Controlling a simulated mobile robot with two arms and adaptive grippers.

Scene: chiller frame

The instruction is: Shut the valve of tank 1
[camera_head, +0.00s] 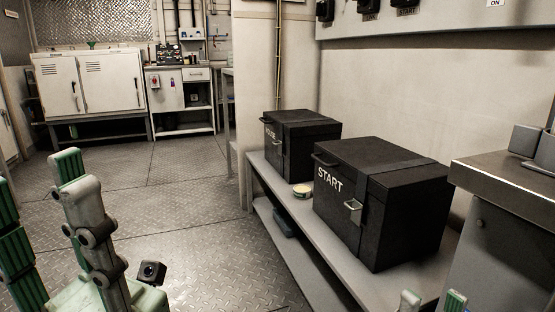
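I cannot make out a tank labelled 1 or its valve in the head view. A small green item (91,44) sits on top of the white two-door cabinet (105,80) at the back left; it is too small to tell what it is. My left gripper (38,190) is large in the left foreground, with its green-padded fingers apart and nothing seen between them. Only the fingertips of my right gripper (432,301) show at the bottom edge, apart, in front of the low bench; the rest is out of frame.
Two black cases, one marked START (375,195) and one behind it (298,140), stand on a low grey bench (285,220). A small round tin (302,192) lies between them. A metal counter (515,180) is at the right. The plate floor (185,195) is clear.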

